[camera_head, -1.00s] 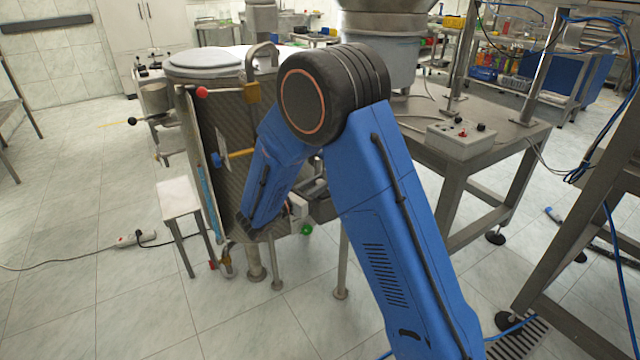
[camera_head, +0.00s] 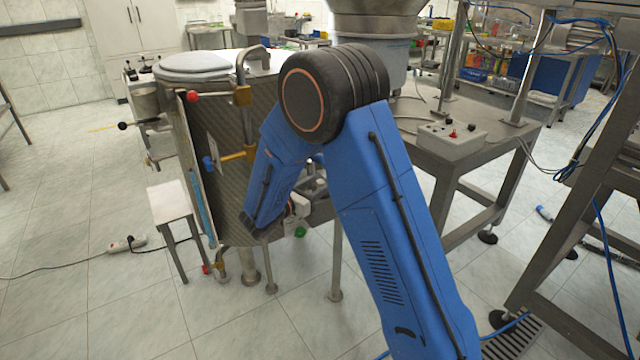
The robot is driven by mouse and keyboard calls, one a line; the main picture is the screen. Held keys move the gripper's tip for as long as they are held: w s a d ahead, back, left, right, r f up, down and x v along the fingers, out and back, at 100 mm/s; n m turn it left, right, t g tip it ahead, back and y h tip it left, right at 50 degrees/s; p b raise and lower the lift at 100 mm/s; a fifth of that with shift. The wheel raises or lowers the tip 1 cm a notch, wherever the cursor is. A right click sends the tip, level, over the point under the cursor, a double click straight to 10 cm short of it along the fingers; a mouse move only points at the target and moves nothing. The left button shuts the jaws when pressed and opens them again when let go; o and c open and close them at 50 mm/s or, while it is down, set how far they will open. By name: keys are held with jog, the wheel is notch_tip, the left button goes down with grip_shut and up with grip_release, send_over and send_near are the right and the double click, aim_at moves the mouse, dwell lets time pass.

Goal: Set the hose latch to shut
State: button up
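A steel vessel (camera_head: 232,120) with a dark, mesh-like side stands left of centre. It carries a red-knobbed handle (camera_head: 193,96), a yellow rod with a blue end (camera_head: 208,162), a black-knobbed lever (camera_head: 123,126) and a low green knob (camera_head: 300,232). I cannot tell which of these fittings, if any, is the hose latch, or how it is set. My blue arm reaches up from the lower right, bends at a black joint, and drops in front of the vessel's right side. My gripper's fingers are hidden behind or beyond my forearm.
A small white stool (camera_head: 170,203) stands left of the vessel. A steel table with a control box (camera_head: 452,140) is to the right, and a metal frame (camera_head: 560,215) stands at far right. A power strip (camera_head: 127,244) and cable lie on the left floor, which is otherwise clear.

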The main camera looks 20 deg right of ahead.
jog(key=shift+a, duration=0.1)
jog(key=v, duration=1.7)
jog(key=shift+s+a+f, duration=0.1)
